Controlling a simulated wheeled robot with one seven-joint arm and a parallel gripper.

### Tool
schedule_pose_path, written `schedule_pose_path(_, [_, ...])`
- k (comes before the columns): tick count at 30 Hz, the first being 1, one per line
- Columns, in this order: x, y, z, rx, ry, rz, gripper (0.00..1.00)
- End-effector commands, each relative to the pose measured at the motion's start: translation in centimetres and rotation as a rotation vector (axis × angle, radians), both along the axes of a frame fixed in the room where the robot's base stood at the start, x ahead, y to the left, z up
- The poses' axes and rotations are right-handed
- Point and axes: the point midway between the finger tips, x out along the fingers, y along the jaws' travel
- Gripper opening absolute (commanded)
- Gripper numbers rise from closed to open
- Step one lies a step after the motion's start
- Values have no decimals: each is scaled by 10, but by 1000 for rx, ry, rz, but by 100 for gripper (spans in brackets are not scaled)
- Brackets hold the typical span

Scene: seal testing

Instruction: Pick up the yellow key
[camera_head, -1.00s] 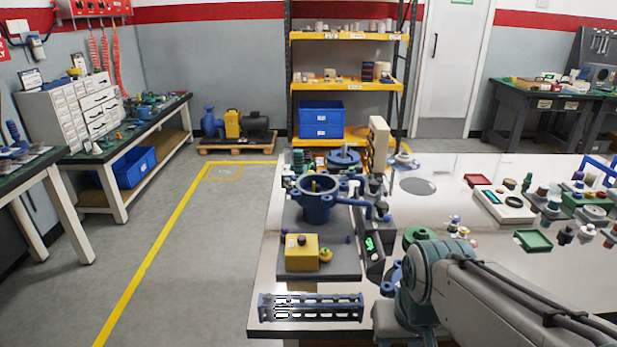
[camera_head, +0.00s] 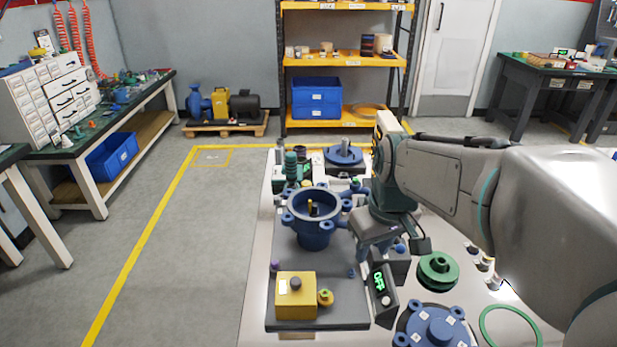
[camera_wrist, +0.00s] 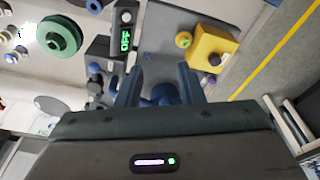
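A small upright yellow piece, which may be the yellow key (camera_head: 311,209), shows inside the round blue housing (camera_head: 312,238) in the head view. It is small and partly shaded, so its shape is hard to tell. My gripper (camera_head: 362,251) is just right of the housing, above the bench. In the wrist view my gripper (camera_wrist: 160,72) has its two fingers apart, with nothing held between them. Part of a blue body (camera_wrist: 164,94) shows beyond and between the fingers. I cannot make out the key in the wrist view.
A yellow box with a dark knob (camera_head: 296,297) stands in front of the housing. A black unit with a green display (camera_head: 382,287) is right of it. A green spool (camera_head: 438,271) and a blue flange (camera_head: 435,328) lie further right. Floor left of the bench is clear.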

Motion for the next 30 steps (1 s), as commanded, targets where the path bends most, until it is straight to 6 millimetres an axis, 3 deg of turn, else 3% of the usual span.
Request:
schedule_pose_path(1, [24, 6, 11, 4, 10, 76, 35])
schedule_pose_path(8, [118, 28, 31, 43, 9, 447, 35])
schedule_pose_path(12, [172, 41, 33, 85, -13, 670, 35])
schedule_pose_path(18, [233, 54, 26, 150, -73, 932, 35])
schedule_pose_path(24, [263, 58, 19, 185, -125, 1073, 35])
schedule_pose_path(30, [268, 66, 2, 194, -134, 1108, 35])
